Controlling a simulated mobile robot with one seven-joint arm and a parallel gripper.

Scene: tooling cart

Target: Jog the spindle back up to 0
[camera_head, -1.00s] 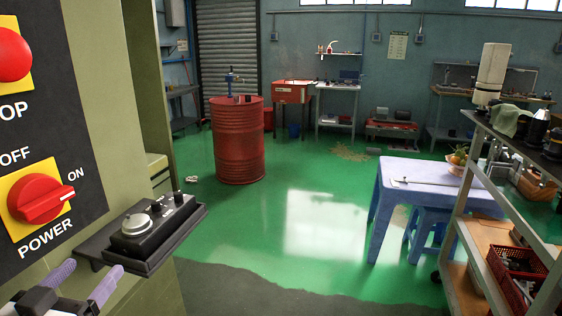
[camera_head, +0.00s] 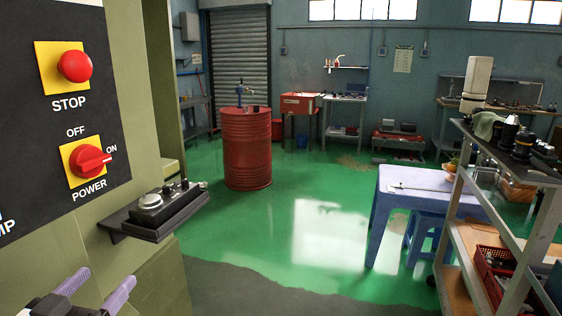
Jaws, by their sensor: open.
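A black control box (camera_head: 165,212) with a round silver dial (camera_head: 150,201) and small black knobs rests on a dark shelf (camera_head: 118,226) fixed to the green machine cabinet (camera_head: 60,250). The markings on the box are too small to read. My gripper (camera_head: 96,287), with two pale purple fingers, is at the lower left, below and left of the box. It is open, with nothing seen between the fingers, and apart from the box. No spindle or position readout is in view.
The cabinet panel has a red STOP button (camera_head: 75,66) and a red POWER knob (camera_head: 90,160) turned towards ON. A red drum (camera_head: 247,150) stands beyond. A loaded cart (camera_head: 510,180) and a pale table (camera_head: 420,190) are at right. Green floor (camera_head: 310,230) between is clear.

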